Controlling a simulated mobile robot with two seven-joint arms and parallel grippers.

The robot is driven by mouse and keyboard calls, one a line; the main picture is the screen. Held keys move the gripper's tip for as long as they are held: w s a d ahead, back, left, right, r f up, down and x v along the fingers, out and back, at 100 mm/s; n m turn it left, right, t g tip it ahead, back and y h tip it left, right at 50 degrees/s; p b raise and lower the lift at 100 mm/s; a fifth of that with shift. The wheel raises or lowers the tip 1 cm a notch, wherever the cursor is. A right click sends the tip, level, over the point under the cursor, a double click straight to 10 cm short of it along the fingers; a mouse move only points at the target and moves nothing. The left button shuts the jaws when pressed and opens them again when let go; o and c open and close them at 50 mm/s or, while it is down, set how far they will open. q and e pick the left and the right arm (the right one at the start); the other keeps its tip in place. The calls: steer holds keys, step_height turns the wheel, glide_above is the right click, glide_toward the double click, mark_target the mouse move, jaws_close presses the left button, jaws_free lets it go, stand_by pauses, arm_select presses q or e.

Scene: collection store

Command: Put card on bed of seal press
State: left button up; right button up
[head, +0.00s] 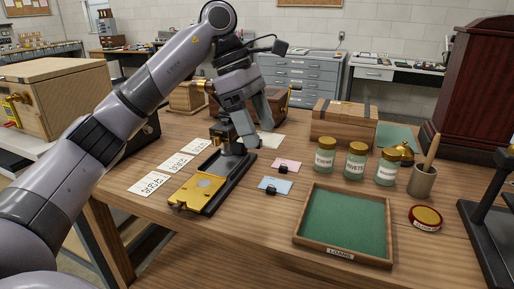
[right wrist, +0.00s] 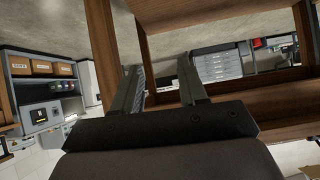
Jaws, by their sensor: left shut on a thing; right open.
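The seal press (head: 222,172) stands on the wooden table, with a long black base and a brass bed (head: 190,196) at its near end. The bed has a pale round disc on it, with no card there. A pale card (head: 271,141) is at the fingertips of my left gripper (head: 252,142), behind and right of the press. The gripper is shut on it, though the fingers hide the grip. A pink card (head: 287,163) and a blue card (head: 270,186), each with a small black piece, lie nearer. My right gripper (right wrist: 160,78) is open and empty in the right wrist view.
Printed white cards (head: 154,183) lie left of the press. A green-lined tray (head: 341,252), jars (head: 355,163), a cup (head: 422,182) and a wooden box (head: 343,124) occupy the right side. The near left table edge is clear. Wooden framing surrounds the right wrist view.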

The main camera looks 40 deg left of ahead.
mark_target(275, 147)
arm_select(q)
steer(key=shift+r, duration=0.8)
steer(key=shift+d+f+m+p, duration=0.15)
steer(key=shift+f+m+p, duration=0.05)
steer(key=shift+m+p, duration=0.15)
steer(key=d+f+m+g+p, duration=0.1)
steer(key=f+m, duration=0.1)
steer(key=m, duration=0.1)
steer(key=d+f+m+g+p, duration=0.1)
steer(key=d+f+m+p, duration=0.1)
steer(key=s+d+f+m+g+p, duration=0.1)
steer(key=f+m, duration=0.1)
steer(key=m, duration=0.1)
steer(key=shift+s+d+m+g+y+p, duration=0.1)
steer(key=shift+d+m+g+y+p, duration=0.2)
steer(key=shift+d+m, duration=0.1)
steer(key=s+d+f+m+g+y+p, duration=0.2)
steer(key=s+d+f+m+y+p, duration=0.1)
steer(key=m, duration=0.8)
step_height(275, 147, down, 4)
steer(key=shift+s+d+r+y+p, duration=0.1)
steer(key=shift+s+d+y+p, duration=0.45)
steer(key=shift+s, duration=0.6)
